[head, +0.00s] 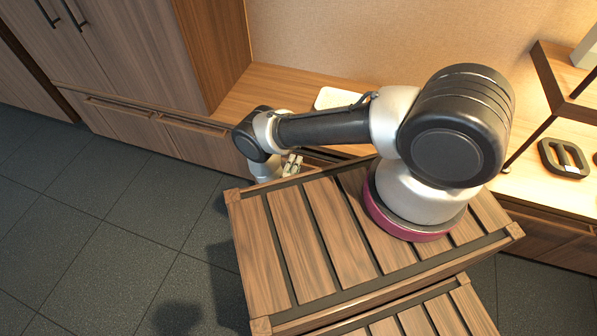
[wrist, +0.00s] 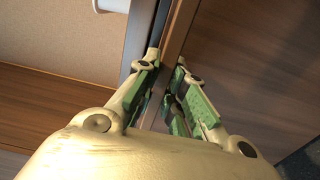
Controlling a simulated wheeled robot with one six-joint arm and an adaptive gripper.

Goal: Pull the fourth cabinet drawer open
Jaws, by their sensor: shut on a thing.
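The cabinet drawer at my gripper has a brown wood front (wrist: 245,60) with a raised wooden edge (wrist: 182,28) in the wrist view. My gripper (wrist: 165,68) has its green-padded fingers on either side of that edge and is shut on it. A grey band runs along the edge's other side; I cannot tell how far the drawer stands out. In the head view my gripper (head: 291,165) is low beside the cabinet row, partly behind my arm. The arm hides most of this drawer there.
Two other drawer fronts (head: 120,122) and (head: 195,138) sit flush to the left under the cabinet. A slatted wooden crate (head: 300,235) is close in front. A white item (head: 338,98) lies on the counter (head: 262,88). Tiled floor (head: 110,235) at left is clear.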

